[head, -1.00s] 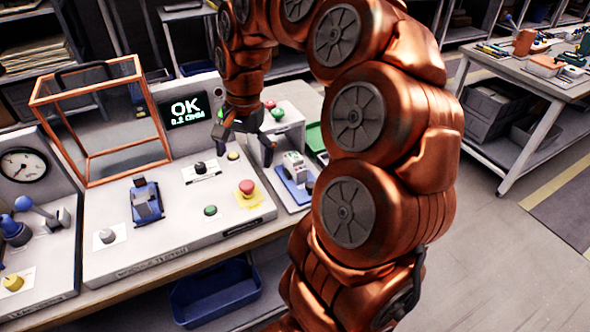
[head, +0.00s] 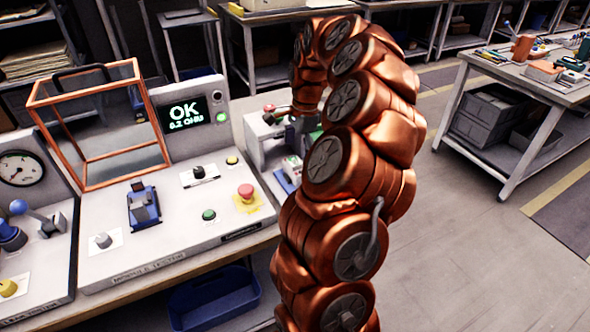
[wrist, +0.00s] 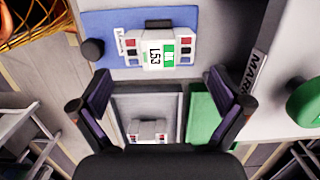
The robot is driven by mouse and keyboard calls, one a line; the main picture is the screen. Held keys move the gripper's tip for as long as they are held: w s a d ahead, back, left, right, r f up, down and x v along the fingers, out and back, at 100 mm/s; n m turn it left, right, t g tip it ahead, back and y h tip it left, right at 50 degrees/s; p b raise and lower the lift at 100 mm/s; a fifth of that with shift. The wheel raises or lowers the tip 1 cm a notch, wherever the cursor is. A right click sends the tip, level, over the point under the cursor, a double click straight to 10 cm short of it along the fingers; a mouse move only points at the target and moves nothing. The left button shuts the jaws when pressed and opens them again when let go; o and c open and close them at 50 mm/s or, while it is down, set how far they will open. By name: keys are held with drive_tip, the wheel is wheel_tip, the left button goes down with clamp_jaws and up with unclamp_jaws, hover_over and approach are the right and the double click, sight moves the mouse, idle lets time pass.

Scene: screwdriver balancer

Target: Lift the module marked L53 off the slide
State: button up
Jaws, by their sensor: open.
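The module marked L53 (wrist: 156,50) is a white block with a green and white label. It sits on the blue slide (wrist: 97,25) in the wrist view. In the head view the module (head: 292,168) shows only in part beside my arm, which covers the rest. My gripper (wrist: 160,95) is open and empty in the wrist view. Its two fingers point toward the module and are apart from it, with the module lying between and beyond their tips. In the head view my gripper is mostly hidden behind my arm.
A grey tray (wrist: 178,102) holding another white piece (wrist: 148,130) and a green tray (wrist: 203,115) lie near my fingers. A dark knob (wrist: 92,49) is left of the module. The tester panel (head: 160,225) with its "OK" display (head: 185,112) stands left of my arm.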

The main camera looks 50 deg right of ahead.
sight(295, 161)
drive_tip(key=shift+w+a+f+p, duration=0.1)
drive_tip(key=shift+a+f+p, duration=0.15)
drive_tip(key=shift+f, duration=0.6)
drive_tip(key=shift+a+f+p, duration=0.2)
drive_tip(key=shift+f, duration=0.6)
drive_tip(key=shift+w+a+f+p, duration=0.1)
drive_tip(key=shift+a+f+p, duration=0.15)
drive_tip(key=shift+f, duration=0.6)
drive_tip(key=c, duration=1.4)
drive_tip(key=shift+d+r+b, duration=0.15)
drive_tip(key=shift+r+b, duration=0.2)
drive_tip(key=shift+r, duration=0.45)
drive_tip(key=shift+c, duration=0.2)
drive_tip(key=shift+s+r, duration=0.1)
drive_tip(key=shift+r, duration=0.85)
drive_tip(key=s+a+r+b, duration=0.1)
drive_tip(key=s+a+b, duration=0.3)
drive_tip(key=s+a, duration=0.5)
drive_tip(key=s, duration=0.3)
drive_tip(key=shift+s+a+r, duration=0.25)
drive_tip(key=shift+s+a, duration=0.1)
drive_tip(key=shift+a, duration=0.05)
